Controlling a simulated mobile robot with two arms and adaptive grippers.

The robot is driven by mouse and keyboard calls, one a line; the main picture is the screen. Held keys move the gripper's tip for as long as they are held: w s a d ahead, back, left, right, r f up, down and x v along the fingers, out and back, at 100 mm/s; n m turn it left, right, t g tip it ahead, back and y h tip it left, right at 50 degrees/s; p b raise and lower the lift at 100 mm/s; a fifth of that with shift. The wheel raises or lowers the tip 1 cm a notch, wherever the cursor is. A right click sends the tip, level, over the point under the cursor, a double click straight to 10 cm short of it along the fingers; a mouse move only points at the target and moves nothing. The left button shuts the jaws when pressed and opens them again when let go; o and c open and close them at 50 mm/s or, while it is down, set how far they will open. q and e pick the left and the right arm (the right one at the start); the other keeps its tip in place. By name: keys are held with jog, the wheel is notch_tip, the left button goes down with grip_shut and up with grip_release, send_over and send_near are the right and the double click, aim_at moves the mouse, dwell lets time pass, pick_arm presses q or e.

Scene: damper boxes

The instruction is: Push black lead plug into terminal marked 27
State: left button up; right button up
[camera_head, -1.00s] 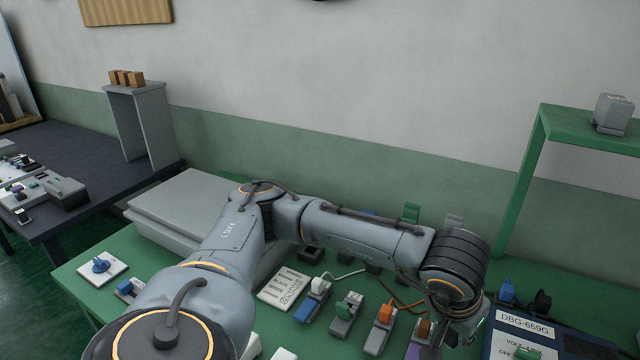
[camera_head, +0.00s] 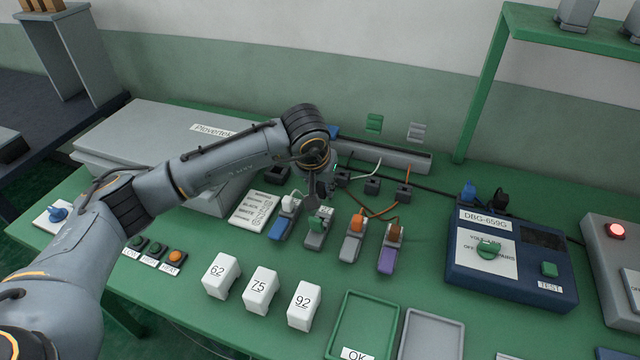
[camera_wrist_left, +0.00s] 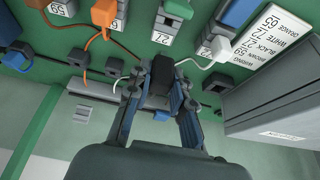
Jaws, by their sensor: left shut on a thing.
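My left gripper (camera_head: 318,196) is low over the terminal row, just behind the grey terminal with a green lever (camera_head: 314,225). The green-lever terminal (camera_wrist_left: 162,38) carries a label that appears to read 27, seen upside down. The held piece looks close to it but apart; contact cannot be told. My right gripper is not in view.
Neighbouring terminals hold a white plug (camera_head: 290,204), an orange plug (camera_head: 357,222) and a brown plug (camera_head: 395,232). Their leads cross the bench behind. White numbered blocks (camera_head: 261,290) and a green tray (camera_head: 362,325) stand in front. A blue tester (camera_head: 510,262) is at right.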

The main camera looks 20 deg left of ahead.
pick_arm(q)
jog(key=b, duration=0.3)
send_over(323, 215)
jog(key=s, duration=0.1)
jog(key=shift+s+f, duration=0.15)
jog(key=shift+f, duration=2.8)
jog(key=shift+r+p, duration=0.15)
jog(key=shift+p, duration=0.2)
jog(key=shift+f+b, duration=1.05)
jog(key=shift+f, duration=0.1)
jog(key=o, duration=1)
jog(key=shift+c, duration=0.2)
